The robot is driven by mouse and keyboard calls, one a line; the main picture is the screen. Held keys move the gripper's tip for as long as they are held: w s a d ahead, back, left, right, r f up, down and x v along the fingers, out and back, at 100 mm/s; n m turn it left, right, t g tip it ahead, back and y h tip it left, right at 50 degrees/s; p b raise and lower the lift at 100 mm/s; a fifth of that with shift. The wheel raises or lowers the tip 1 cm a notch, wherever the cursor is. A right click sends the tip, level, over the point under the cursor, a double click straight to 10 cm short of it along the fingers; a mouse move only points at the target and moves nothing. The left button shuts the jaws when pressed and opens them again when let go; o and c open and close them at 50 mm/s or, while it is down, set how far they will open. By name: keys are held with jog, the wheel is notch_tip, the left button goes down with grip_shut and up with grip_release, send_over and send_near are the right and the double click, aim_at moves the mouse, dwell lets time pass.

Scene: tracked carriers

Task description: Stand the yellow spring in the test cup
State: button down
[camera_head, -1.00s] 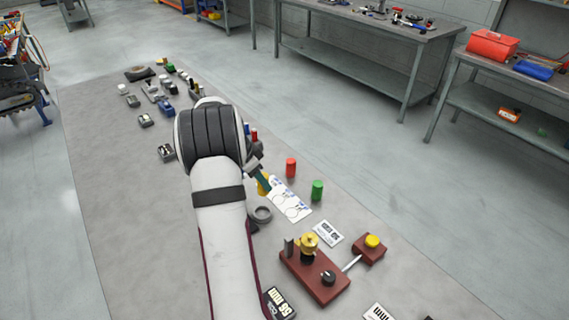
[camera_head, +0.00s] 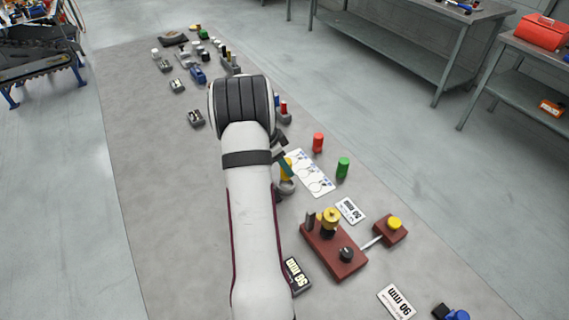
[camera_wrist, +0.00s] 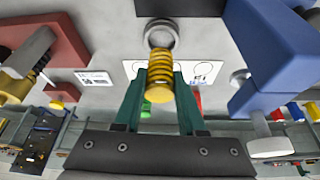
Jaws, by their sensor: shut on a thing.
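My gripper (camera_wrist: 160,85) is shut on the yellow spring (camera_wrist: 160,68), with its two teal fingers on either side of the coils. The spring (camera_head: 288,167) shows partly in the head view, beside a teal finger of my gripper (camera_head: 282,158). The test cup, a grey ring-shaped cup (camera_head: 287,188), stands on the mat just below the spring in that view. My arm hides part of the area.
A white card with circles (camera_head: 312,175) lies right of the cup, with a red cylinder (camera_head: 318,142) and a green cylinder (camera_head: 343,167) beyond it. A red-brown fixture (camera_head: 333,252) stands nearer. A large blue block (camera_wrist: 280,50) is close on the right in the wrist view.

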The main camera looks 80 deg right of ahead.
aim_at(285, 175)
jog(key=shift+f, duration=2.1)
dwell(1.6)
grip_release()
dwell(0.6)
jog(key=shift+r, duration=3.5)
